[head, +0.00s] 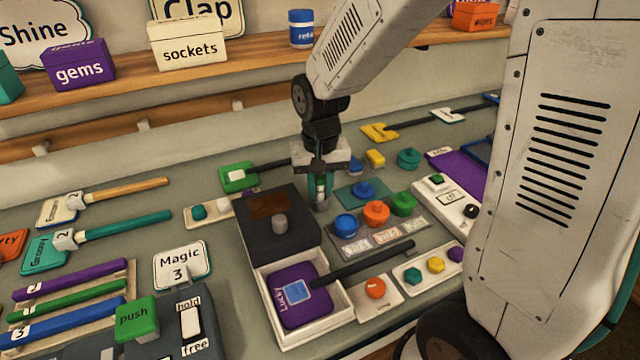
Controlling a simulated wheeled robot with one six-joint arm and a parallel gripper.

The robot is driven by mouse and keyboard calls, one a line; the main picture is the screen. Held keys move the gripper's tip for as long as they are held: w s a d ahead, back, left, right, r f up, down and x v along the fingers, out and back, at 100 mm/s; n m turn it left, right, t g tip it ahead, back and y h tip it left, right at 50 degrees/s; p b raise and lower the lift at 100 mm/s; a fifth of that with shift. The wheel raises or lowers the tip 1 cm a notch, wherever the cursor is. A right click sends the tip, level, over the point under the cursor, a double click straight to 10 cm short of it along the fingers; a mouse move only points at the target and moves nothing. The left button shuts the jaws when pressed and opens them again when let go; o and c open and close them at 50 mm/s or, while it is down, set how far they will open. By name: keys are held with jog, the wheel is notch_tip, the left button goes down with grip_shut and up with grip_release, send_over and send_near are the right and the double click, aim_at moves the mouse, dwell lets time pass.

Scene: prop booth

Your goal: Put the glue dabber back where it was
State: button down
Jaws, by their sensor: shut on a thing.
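My gripper (320,188) points down over the middle of the table, its teal fingers shut on a small pale, greyish upright piece (320,202). I take this to be the glue dabber; most of it is hidden by the fingers. It is just right of the dark box's back corner and left of a teal pad with a blue knob. I cannot tell whether its lower end touches the table.
A dark box (268,246) with a grey knob stands in front left. A white tray (345,312) holds a purple "Lucky" piece, with a black rod crossing over. A rack (350,245) of blue, orange and green pots is at right. The table is crowded.

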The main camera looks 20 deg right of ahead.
jog(key=shift+f, duration=0.15)
jog(key=c, duration=1.2)
grip_release()
notch_tip(320, 180, up, 12)
jog(key=shift+f, duration=0.25)
jog(key=s+d+r+n, duration=0.1)
jog(key=s+r, duration=0.1)
jog(key=s, duration=0.8)
jog(key=s+d+r+n+t, duration=0.1)
jog(key=s+d+n, duration=0.1)
jog(key=s, duration=0.9)
jog(key=shift+s+d+r, duration=0.15)
jog(key=shift+s+r, duration=0.05)
jog(key=shift+r, duration=0.15)
